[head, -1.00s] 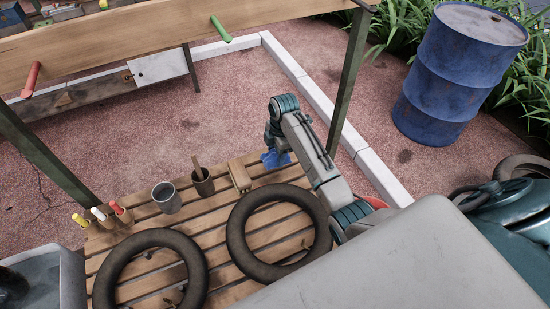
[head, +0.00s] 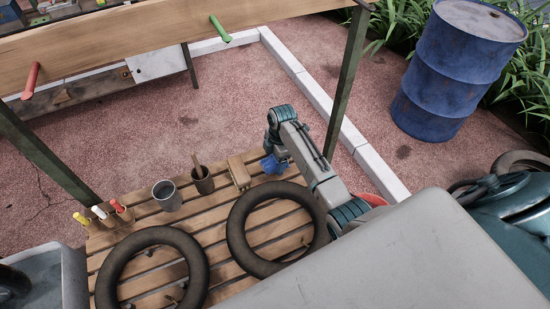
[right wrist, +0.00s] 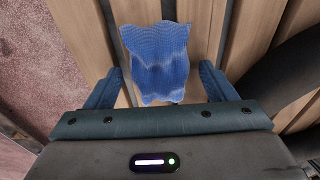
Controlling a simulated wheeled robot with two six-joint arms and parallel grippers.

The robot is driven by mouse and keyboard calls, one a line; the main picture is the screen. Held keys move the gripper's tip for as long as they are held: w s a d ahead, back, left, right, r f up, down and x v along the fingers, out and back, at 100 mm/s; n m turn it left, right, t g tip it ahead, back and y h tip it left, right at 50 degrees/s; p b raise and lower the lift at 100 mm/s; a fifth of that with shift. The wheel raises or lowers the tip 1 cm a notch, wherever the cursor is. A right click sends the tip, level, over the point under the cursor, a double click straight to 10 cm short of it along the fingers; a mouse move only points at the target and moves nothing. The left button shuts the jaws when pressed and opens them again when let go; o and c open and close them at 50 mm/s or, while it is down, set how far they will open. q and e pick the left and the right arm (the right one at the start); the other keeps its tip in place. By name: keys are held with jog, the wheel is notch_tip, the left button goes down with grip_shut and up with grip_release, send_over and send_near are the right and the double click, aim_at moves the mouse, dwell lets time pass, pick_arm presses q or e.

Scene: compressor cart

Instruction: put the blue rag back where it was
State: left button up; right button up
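The blue rag (head: 274,166) is at the far right corner of the slatted wooden table, just right of a tan block. In the right wrist view the rag (right wrist: 155,55) looks rumpled and lies over or just above the slats; I cannot tell whether it touches them. My right gripper (right wrist: 161,70) points down at it. Its two fingers are wide apart, one on each side of the rag, with gaps between. In the head view the right gripper (head: 271,152) is partly hidden by its own wrist. My left gripper is not in view.
Two black tyres (head: 234,232) lie on the slatted table (head: 225,208). The tan block (head: 239,171), a brown cup (head: 203,181) and a grey cup (head: 168,196) stand along its far side. A blue drum (head: 455,70) stands on the ground at right.

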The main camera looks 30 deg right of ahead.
jog(key=shift+r, duration=0.1)
jog(key=shift+r, duration=0.25)
notch_tip(320, 180, up, 11)
jog(key=d+b, duration=0.1)
jog(key=b, duration=0.2)
jog(key=shift+d+r, duration=0.2)
jog(key=shift+d, duration=0.05)
